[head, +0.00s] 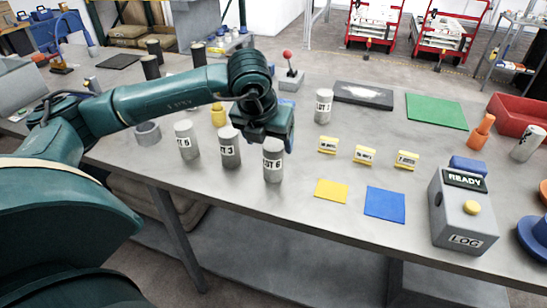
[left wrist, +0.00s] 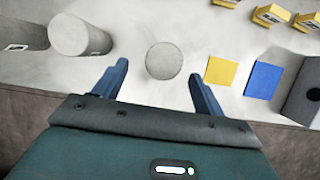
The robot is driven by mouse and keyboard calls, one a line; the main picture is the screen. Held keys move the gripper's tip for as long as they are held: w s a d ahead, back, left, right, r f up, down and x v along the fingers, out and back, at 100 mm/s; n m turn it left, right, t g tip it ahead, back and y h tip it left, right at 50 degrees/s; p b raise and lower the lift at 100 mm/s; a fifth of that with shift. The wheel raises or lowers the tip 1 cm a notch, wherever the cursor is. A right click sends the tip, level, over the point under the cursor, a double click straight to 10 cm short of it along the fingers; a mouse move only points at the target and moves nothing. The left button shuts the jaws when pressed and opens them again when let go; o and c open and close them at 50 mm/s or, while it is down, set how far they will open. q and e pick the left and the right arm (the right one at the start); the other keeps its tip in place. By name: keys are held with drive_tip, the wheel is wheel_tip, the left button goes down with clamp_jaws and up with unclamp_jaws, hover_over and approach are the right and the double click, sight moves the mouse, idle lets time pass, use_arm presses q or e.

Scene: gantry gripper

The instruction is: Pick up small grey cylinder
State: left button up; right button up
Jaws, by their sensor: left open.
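Several grey cylinders with printed labels stand upright on the table. One labelled ending in 6 (head: 273,163) is under my left gripper (head: 272,135) in the head view. In the left wrist view its round top (left wrist: 164,61) lies between and just beyond the two blue fingertips of my left gripper (left wrist: 158,70), which is open and empty. Whether the fingers flank its sides cannot be told. Other grey cylinders stand to its left (head: 229,147), further left (head: 187,140), and behind to the right (head: 323,106). My right gripper is not in view.
A yellow square (head: 331,190) and a blue square (head: 385,204) lie to the right, near small yellow label blocks (head: 364,155). A grey box with a READY display (head: 463,215) stands further right. The table's front edge (head: 300,222) is close to the cylinder.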

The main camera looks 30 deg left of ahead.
sight(275, 156)
use_arm(q)
drive_tip(key=p+x, duration=0.1)
drive_tip(key=x, duration=0.6)
drive_tip(key=shift+w+d+f+p, duration=0.15)
drive_tip(key=shift+w+f+p, duration=0.05)
drive_tip(key=shift+f+p, duration=0.2)
drive_tip(key=shift+r, duration=0.1)
drive_tip(key=c, duration=1.4)
